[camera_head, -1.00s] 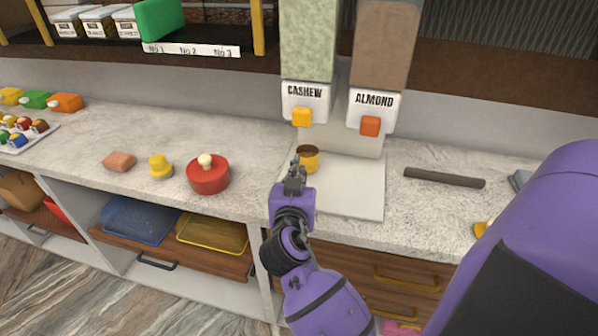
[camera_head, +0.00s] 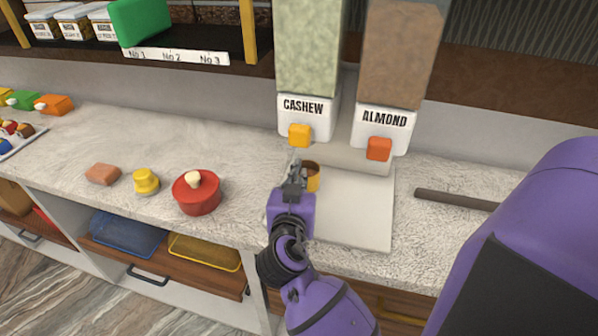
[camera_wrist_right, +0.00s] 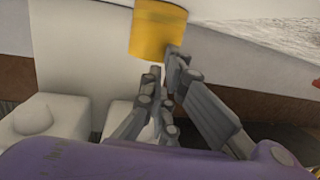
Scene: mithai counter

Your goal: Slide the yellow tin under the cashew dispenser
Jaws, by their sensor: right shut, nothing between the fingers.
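The yellow tin (camera_head: 314,178), open at the top with a brown inside, stands upright on the pale board below the dispensers, partly hidden by my gripper. The cashew dispenser (camera_head: 305,112), with a yellow-orange button, is above and slightly left of it. My right gripper (camera_head: 294,163) is shut and empty at the left side of the tin. In the right wrist view, the tin (camera_wrist_right: 158,32) is just beyond the fingertips (camera_wrist_right: 165,62), which overlap its lower edge. I cannot tell whether they touch. My left gripper is out of view.
The almond dispenser (camera_head: 382,125) hangs to the right. The pale board (camera_head: 360,215) is clear in front. A red lidded pot (camera_head: 197,193), a yellow knobbed piece (camera_head: 146,181) and a pinkish block (camera_head: 102,174) stand left. A dark bar (camera_head: 455,199) lies right.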

